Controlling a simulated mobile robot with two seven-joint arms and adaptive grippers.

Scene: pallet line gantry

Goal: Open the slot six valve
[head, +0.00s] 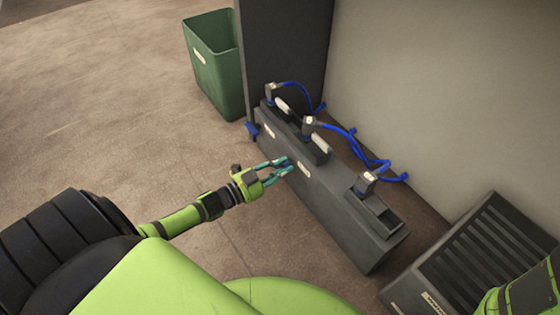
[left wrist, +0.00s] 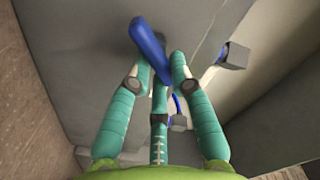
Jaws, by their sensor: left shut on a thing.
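A dark grey manifold block (head: 335,222) runs along the foot of the wall. Its front carries small white labels too small to read. My left gripper (head: 286,168) is at the front face, near the middle label, shut on a blue valve handle. In the left wrist view the blue handle (left wrist: 148,42) is a long slanted bar between the teal fingers of my left gripper (left wrist: 155,62). Its mount is partly hidden. Another blue handle (head: 251,130) shows at the block's far left end. My right gripper is out of view.
Several grey connectors with blue hoses (head: 350,137) stand on top of the block. A green bin (head: 218,75) stands behind its left end, beside a dark upright panel (head: 283,45). A slatted dark box (head: 475,255) is at lower right. The floor at left is clear.

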